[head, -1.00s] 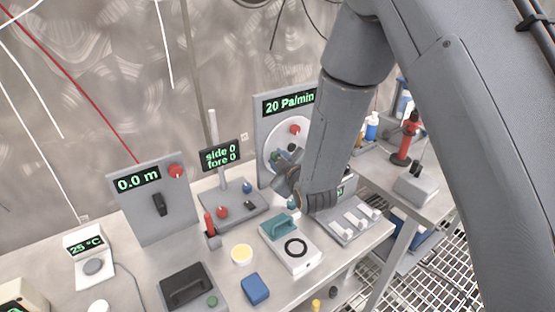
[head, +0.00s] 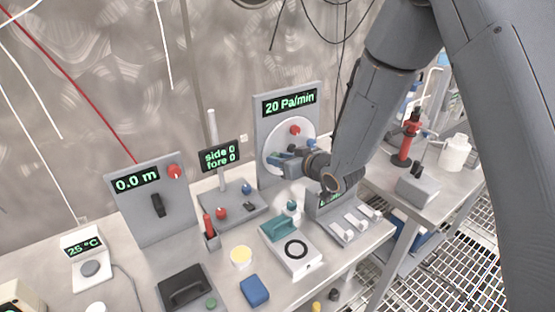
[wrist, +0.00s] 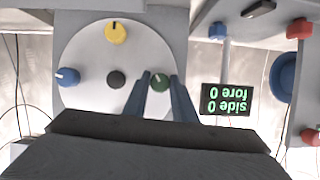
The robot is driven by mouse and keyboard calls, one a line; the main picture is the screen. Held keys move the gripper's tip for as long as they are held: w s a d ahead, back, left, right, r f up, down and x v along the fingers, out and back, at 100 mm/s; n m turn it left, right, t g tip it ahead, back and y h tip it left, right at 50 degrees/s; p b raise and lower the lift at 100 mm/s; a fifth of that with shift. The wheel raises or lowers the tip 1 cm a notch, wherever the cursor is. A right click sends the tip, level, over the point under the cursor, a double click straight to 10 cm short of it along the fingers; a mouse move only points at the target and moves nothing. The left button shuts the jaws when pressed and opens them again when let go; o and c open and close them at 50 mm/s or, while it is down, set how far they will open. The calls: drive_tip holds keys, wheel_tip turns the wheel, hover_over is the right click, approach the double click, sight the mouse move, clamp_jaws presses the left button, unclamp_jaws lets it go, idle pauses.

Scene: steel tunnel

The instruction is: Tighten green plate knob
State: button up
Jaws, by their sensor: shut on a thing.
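The round pale plate (wrist: 90,52) is mounted on the upright panel under the "20 Pa/min" display (head: 289,102). In the wrist view, which shows the scene upside down, the plate carries a yellow knob (wrist: 116,32), a blue knob (wrist: 67,77), a black centre knob (wrist: 116,79) and the green knob (wrist: 160,83). My gripper (wrist: 160,80) has its two fingers on either side of the green knob, near the plate's edge, and is shut on it. A red knob (head: 295,130) shows on the plate there.
Left of the panel stand the "side 0 fore 0" display (head: 219,156) and the "0.0 m" panel (head: 150,205). Below on the bench are a white box with a teal handle (head: 290,249), a switch panel (head: 349,227) and a blue block (head: 254,290).

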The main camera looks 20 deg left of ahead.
drive_tip(key=m+g+y, duration=0.1)
drive_tip(key=m, duration=0.1)
drive_tip(key=m+y+p, duration=0.1)
drive_tip(key=m, duration=0.1)
drive_tip(key=shift+w+d+g, duration=0.15)
drive_tip(key=shift+d+g, duration=0.05)
drive_tip(key=shift+g, duration=0.2)
idle(0.5)
drive_tip(key=o, duration=0.9)
drive_tip(key=shift+o, duration=0.7)
drive_tip(key=b+v, duration=0.1)
drive_tip(key=v, duration=0.6)
drive_tip(key=shift+s+d+b, duration=0.2)
drive_tip(key=shift+d+b, duration=0.1)
drive_tip(key=shift+d, duration=0.05)
